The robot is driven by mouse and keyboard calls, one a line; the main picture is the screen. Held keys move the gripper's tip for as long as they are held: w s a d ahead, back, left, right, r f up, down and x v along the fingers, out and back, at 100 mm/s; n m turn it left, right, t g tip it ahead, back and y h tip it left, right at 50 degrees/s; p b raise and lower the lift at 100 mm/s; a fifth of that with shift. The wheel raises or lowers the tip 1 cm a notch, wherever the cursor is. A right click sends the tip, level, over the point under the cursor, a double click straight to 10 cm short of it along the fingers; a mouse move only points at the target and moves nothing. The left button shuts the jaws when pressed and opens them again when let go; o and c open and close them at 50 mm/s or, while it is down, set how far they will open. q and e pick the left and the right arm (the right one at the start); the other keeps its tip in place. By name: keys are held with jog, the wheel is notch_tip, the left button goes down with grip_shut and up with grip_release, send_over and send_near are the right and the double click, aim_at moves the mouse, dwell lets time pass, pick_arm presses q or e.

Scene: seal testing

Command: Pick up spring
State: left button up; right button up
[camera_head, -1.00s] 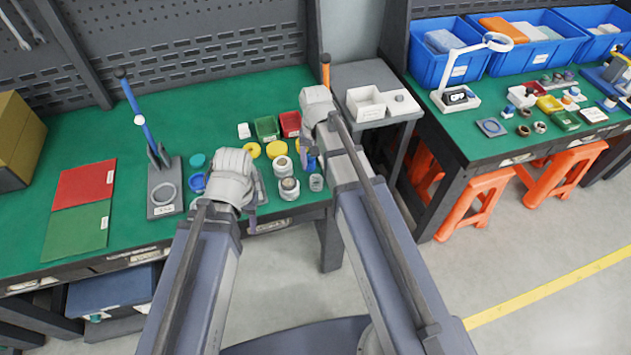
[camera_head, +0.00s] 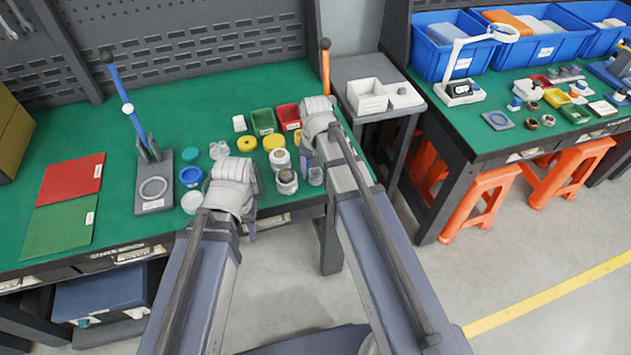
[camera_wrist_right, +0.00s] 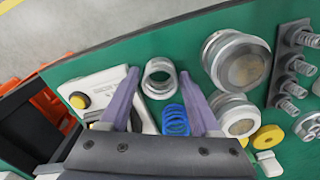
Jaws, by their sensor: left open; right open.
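A blue coil spring (camera_wrist_right: 175,120) lies on the green bench in the right wrist view. It shows between the two fingers of my right gripper (camera_wrist_right: 159,73), close to the right-hand finger. Those fingers are apart and hold nothing; contact with the spring cannot be told. In the head view my right gripper (camera_head: 312,140) is over the bench's right end, and I cannot make out the spring there. My left gripper (camera_head: 233,190) is over the front edge of the bench, left of several round metal parts. Its fingers are mostly hidden behind the wrist; nothing is seen in it.
A white device (camera_wrist_right: 95,92) is at left. In the head view, a blue-handled lever press (camera_head: 154,190) stands left.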

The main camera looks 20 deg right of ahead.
grip_shut()
dwell(0.5)
jog(key=shift+r, duration=0.2)
notch_tip(320, 180, up, 10)
jog(key=p, duration=1)
jog(key=shift+w+f, duration=0.15)
